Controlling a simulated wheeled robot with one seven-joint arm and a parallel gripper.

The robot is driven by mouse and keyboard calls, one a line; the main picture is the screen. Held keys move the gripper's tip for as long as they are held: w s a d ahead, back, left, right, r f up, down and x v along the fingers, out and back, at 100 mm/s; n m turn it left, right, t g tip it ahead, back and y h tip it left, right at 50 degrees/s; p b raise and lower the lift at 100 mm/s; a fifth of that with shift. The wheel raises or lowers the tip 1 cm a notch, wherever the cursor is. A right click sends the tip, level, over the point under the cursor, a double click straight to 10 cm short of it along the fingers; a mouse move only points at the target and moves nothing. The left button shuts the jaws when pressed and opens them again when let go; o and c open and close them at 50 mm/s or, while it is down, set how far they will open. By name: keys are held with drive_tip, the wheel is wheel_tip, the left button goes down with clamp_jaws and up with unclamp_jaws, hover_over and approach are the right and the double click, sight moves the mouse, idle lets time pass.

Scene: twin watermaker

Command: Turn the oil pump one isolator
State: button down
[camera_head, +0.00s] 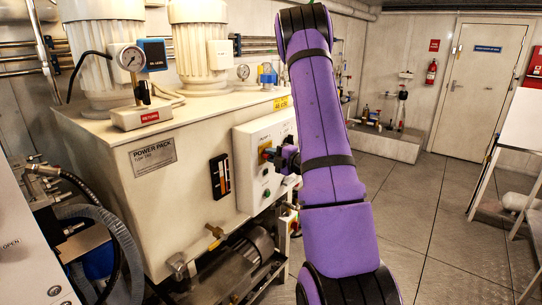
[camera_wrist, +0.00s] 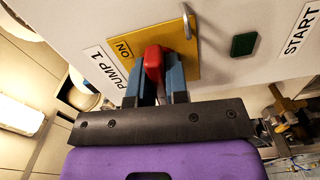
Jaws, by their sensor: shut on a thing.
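The pump one isolator is a red handle (camera_wrist: 153,60) on a yellow plate (camera_wrist: 185,68). In the wrist view, an "ON" label and a "PUMP 1" label (camera_wrist: 105,75) lie to its left. My gripper (camera_wrist: 154,80) has its two blue fingers on either side of the red handle and is shut on it. The fingers hide part of the handle and plate. In the head view, my gripper (camera_head: 277,156) is at the front of the pale control box (camera_head: 246,182) on the power pack (camera_head: 188,198). The handle is mostly hidden there.
A green button (camera_wrist: 243,44) and a "START" label (camera_wrist: 299,29) are right of the isolator in the wrist view, with a metal rod (camera_wrist: 187,22) nearby. Pipes and a motor (camera_head: 262,243) sit below the box. Open floor (camera_head: 430,220) lies to the right.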

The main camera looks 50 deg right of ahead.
drive_tip(key=m, duration=0.8)
drive_tip(key=shift+m, duration=0.4)
drive_tip(key=m, duration=0.4)
drive_tip(key=shift+m, duration=2)
drive_tip(key=shift+f, duration=0.1)
drive_tip(key=c, duration=1.1)
unclamp_jaws()
drive_tip(key=shift+s, duration=0.15)
